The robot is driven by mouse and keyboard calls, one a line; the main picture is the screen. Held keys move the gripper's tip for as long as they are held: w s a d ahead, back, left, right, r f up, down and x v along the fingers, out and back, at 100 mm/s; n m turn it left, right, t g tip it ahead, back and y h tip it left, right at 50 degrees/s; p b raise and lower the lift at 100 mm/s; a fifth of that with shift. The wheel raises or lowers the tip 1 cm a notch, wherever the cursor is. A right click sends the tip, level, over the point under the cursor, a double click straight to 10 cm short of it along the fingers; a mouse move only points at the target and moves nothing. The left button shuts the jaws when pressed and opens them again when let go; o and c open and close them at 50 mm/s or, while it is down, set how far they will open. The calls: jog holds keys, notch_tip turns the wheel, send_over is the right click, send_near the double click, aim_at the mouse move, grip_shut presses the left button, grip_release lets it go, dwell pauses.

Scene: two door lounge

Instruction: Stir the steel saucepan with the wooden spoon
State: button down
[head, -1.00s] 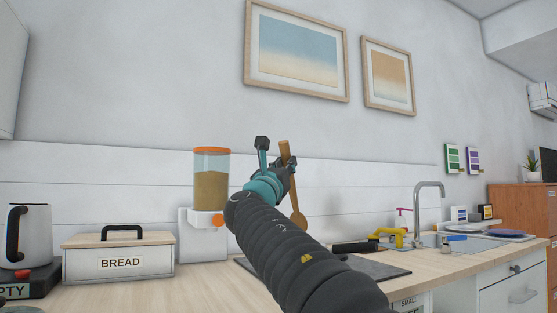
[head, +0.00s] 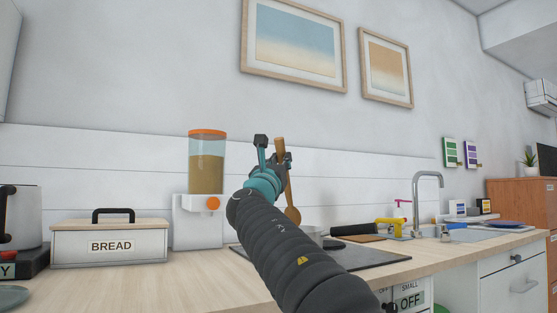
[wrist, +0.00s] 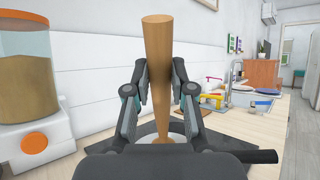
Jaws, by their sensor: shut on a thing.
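My gripper (head: 272,150) is shut on the handle of the wooden spoon (head: 291,213). The spoon is nearly upright, with its bowl end down. In the wrist view the spoon (wrist: 158,45) stands between both fingers. The steel saucepan (head: 313,233) is on the dark hob, mostly hidden behind my arm, with a black handle pointing right. In the head view the spoon's bowl appears just above and left of the visible pan rim; its distance from the pan is unclear. In the wrist view the gripper body hides most of the pan, and its black handle (wrist: 256,157) sticks out right.
The hob (head: 370,258) is set in the wooden counter. A cereal dispenser (head: 206,175) and bread box (head: 110,240) stand to the left. A sink tap (head: 428,190) and a yellow-handled item (head: 388,224) are to the right. The counter front (head: 190,285) is clear.

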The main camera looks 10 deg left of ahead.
jog(key=w+f+b, duration=0.4)
jog(key=f, duration=0.3)
jog(key=shift+d+f, duration=0.4)
jog(key=shift+d, duration=0.05)
jog(key=shift+s, duration=0.1)
